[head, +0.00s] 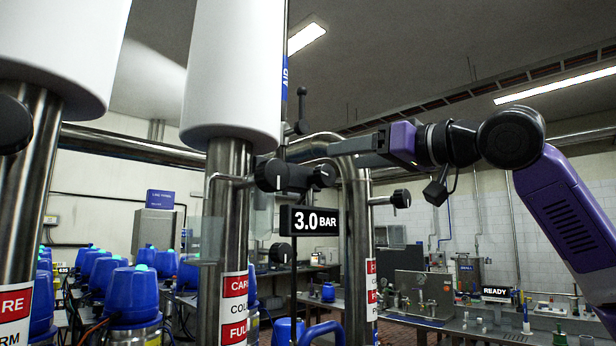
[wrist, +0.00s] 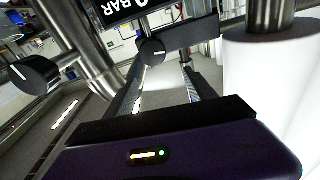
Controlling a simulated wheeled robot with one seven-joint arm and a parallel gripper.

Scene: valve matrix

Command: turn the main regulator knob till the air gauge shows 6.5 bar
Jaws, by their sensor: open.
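A black display (head: 314,220) reads 3.0 BAR in the head view; part of it shows inverted at the top of the wrist view (wrist: 122,10). A black knob with a white mark (head: 322,176) sits just above the display. It also shows in the wrist view (wrist: 152,50), ahead of the fingertips and roughly between them. No readable label tells whether it is the main regulator knob. My gripper (head: 308,151) is open and empty, above and beside this knob in the head view. Its two fingers also show in the wrist view (wrist: 160,78). I see no contact with the knob.
Another black knob (head: 400,198) is to the right, and it shows at left in the wrist view (wrist: 36,75). Thick steel pipes and a white cylinder (head: 232,75) stand close by on the left. Blue-capped units (head: 133,295) stand lower left.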

